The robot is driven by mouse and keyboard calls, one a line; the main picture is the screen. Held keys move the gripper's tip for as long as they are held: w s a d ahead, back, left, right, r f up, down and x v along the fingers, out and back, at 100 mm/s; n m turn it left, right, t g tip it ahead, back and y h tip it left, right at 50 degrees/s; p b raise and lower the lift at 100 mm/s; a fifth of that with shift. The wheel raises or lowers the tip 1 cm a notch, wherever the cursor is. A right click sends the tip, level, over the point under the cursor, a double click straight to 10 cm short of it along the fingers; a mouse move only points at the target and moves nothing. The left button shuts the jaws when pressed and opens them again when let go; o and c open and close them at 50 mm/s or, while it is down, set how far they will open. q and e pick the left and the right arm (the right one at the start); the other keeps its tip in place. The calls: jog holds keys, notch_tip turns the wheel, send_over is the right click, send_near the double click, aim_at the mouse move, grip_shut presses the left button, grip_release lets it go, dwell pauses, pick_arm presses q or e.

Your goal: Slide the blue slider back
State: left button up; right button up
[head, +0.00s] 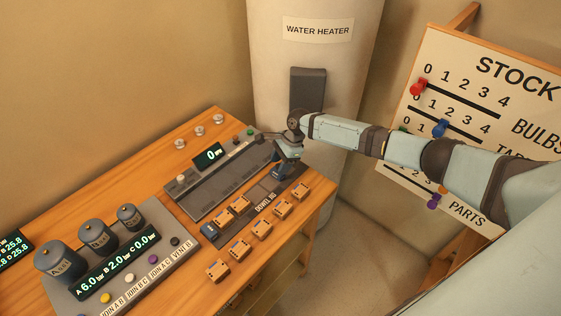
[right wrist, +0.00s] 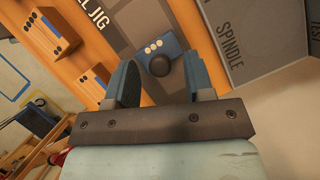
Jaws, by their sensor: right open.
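A blue slider block with a dark round knob and white dots shows in the right wrist view (right wrist: 172,52), on the grey strip of the dowel jig (head: 264,199). My right gripper (head: 284,164) is over the far end of this strip, pointing down, and hides most of the block in the head view. In the right wrist view its two fingers (right wrist: 161,72) are apart, with the knob between them in the picture. I cannot tell whether they touch it. Another blue block (head: 209,231) is at the strip's near end. My left gripper is not in view.
Several small wooden blocks (head: 262,228) flank the jig. A dark grey panel (head: 215,187) marked SPINDLE in the wrist view lies beside it. A gauge console (head: 120,275) stands at the near left. A stock board (head: 480,110) with coloured pegs stands at right.

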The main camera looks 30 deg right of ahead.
grip_shut()
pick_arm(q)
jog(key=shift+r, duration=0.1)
pick_arm(e)
jog(key=w+d, duration=0.1)
jog(key=d, duration=0.1)
jog(key=w+d, duration=0.1)
jog(key=d, duration=0.2)
jog(key=w+d, duration=0.1)
jog(key=d, duration=0.2)
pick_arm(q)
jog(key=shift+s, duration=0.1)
pick_arm(e)
jog(key=shift+w+d+r, duration=0.1)
jog(key=shift+d, duration=0.4)
jog(key=shift+c, duration=0.5)
grip_release()
jog(key=shift+o, duration=0.5)
